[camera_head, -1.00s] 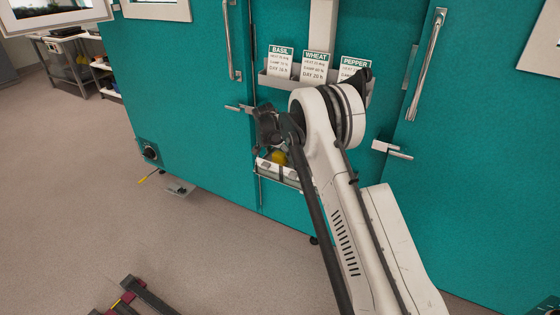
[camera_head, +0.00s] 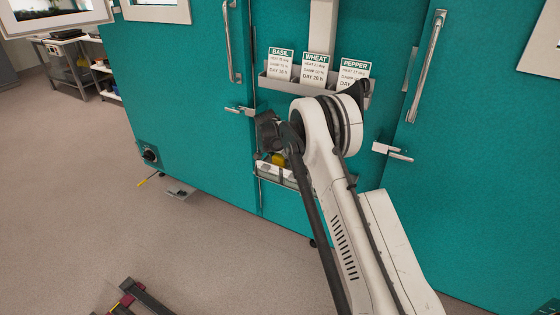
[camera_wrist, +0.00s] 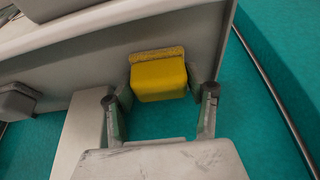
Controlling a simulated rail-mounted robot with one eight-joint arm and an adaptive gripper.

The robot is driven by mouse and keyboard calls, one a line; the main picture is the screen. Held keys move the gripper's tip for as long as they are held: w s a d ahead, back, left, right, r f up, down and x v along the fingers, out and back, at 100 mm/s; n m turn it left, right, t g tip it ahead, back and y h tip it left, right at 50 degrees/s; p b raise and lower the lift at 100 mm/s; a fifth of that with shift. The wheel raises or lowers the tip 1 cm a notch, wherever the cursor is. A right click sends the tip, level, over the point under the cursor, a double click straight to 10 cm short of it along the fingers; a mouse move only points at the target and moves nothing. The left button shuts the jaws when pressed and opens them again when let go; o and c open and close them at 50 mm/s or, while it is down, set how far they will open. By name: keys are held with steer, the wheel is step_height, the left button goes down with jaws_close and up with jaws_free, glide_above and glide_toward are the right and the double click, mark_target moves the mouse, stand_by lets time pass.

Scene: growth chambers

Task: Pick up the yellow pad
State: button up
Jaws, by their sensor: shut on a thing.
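The yellow pad (camera_wrist: 158,78) is a small block with a rough upper edge. In the wrist view it sits between the two fingertips of my gripper (camera_wrist: 160,96), which is shut on it. The pad is right beside the grey wall of a tray (camera_wrist: 60,55); whether it touches the wall I cannot tell. In the head view the pad (camera_head: 279,160) shows as a small yellow patch below my wrist, at the lower tray (camera_head: 291,181) on the teal front. My arm hides my fingers there.
An upper rack (camera_head: 282,84) holds BASIL, WHEAT and PEPPER cards. Door handles (camera_head: 425,65) and latches (camera_head: 392,150) stick out of the teal doors. A dark red and grey object (camera_head: 130,298) lies on the floor at lower left. The floor at left is mostly clear.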

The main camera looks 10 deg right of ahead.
mark_target(280, 156)
steer(key=shift+r, duration=0.1)
step_height(280, 156, up, 4)
steer(key=shift+f+p, duration=0.15)
steer(key=shift+p, duration=0.35)
steer(key=s+a+r+p, duration=0.1)
steer(key=s+a+r, duration=0.6)
steer(key=a, duration=0.2)
steer(key=shift+s+p, duration=0.2)
steer(key=shift+p, duration=0.15)
